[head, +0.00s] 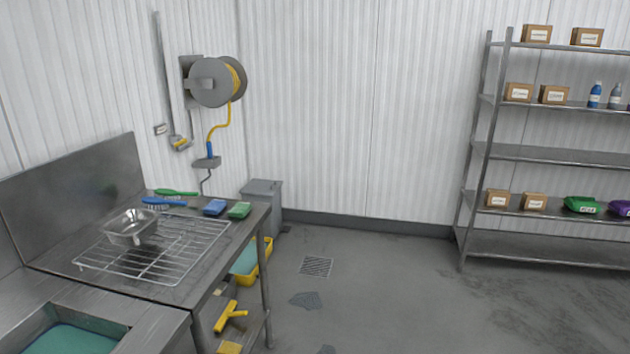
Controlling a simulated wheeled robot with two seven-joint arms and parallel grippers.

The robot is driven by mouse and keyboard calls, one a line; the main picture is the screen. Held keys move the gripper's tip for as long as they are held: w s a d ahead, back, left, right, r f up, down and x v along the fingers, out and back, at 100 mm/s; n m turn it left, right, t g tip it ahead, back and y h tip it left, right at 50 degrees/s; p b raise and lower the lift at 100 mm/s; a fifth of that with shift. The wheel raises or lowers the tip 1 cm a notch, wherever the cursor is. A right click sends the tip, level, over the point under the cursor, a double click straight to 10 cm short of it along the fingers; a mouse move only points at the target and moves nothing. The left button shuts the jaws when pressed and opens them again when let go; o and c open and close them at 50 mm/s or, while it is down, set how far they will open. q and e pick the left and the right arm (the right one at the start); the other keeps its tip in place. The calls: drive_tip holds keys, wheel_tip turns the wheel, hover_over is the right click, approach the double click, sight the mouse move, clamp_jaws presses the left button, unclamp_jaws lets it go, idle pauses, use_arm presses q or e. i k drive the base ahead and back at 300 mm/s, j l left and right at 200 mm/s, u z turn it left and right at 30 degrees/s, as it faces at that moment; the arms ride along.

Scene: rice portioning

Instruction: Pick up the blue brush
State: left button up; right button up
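The blue brush (164,202) lies on the steel counter (190,291) at the left, bristles down, behind the wire rack. A green brush (176,192) lies just behind it, close to the wall. A steel pan (131,229) stands on the wire rack (190,247), in front of the blue brush and to its left. Neither of my grippers shows in the head view.
A blue sponge (214,208) and a green sponge (239,210) lie right of the brush. A sink (75,337) is in the near counter. A shelf unit (540,152) stands at the right.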

sight(152, 203)
drive_tip(key=i+l+u, duration=0.15)
drive_tip(key=i, duration=0.35)
drive_tip(key=i+l+u, duration=0.15)
drive_tip(key=i, duration=0.35)
drive_tip(key=i+l+u, duration=0.15)
drive_tip(key=i+l, duration=0.2)
drive_tip(key=i, duration=0.1)
